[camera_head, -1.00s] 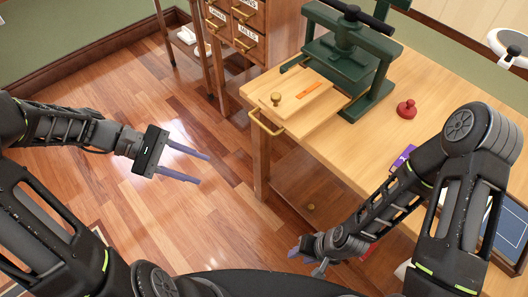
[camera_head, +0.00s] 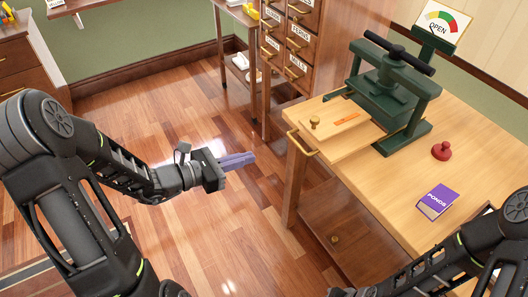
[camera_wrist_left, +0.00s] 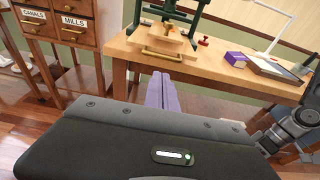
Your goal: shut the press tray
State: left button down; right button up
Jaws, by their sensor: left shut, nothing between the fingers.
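The press tray (camera_head: 337,132) is a light wooden board sticking out of the green press (camera_head: 390,90) over the table's left edge. It has a brass handle (camera_head: 302,144) at its front, and a small board with a brass knob (camera_head: 315,122) and an orange strip lies on it. The tray also shows in the left wrist view (camera_wrist_left: 158,54). My left gripper (camera_head: 252,158) is shut and empty, to the left of the handle and apart from it, over the floor. In the left wrist view its fingers (camera_wrist_left: 161,80) point toward the tray.
The wooden table (camera_head: 440,150) carries a red stamp-like object (camera_head: 441,151) and a purple book (camera_head: 436,201). A gauge sign reading OPEN (camera_head: 442,25) stands behind the press. A labelled drawer cabinet (camera_head: 291,50) stands behind the table. Floor left of the table is clear.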

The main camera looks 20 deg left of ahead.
pick_arm(q)
jog(key=x, duration=1.3)
jog(key=shift+d+p, duration=0.15)
jog(key=shift+p, duration=0.3)
jog(key=shift+w+f, duration=0.1)
jog(key=shift+w, duration=0.1)
jog(key=b+x, duration=0.1)
jog(key=x, duration=0.2)
jog(key=r+b+x, duration=0.1)
jog(key=b+x, duration=0.1)
jog(key=x, duration=0.2)
jog(key=b+x, duration=0.1)
jog(key=x, duration=0.2)
jog(key=shift+w+d+r+b, duration=0.2)
jog(key=shift+d+b, duration=0.1)
jog(key=shift+b, duration=0.1)
jog(key=b+x, duration=0.1)
jog(key=x, duration=0.2)
jog(key=r+b+x, duration=0.1)
jog(key=x, duration=0.1)
jog(key=shift+w+d, duration=0.25)
jog(key=shift+w, duration=0.2)
jog(key=shift+w+d, duration=0.2)
jog(key=shift+w, duration=0.1)
jog(key=shift+w+r, duration=0.1)
jog(key=shift+r, duration=0.3)
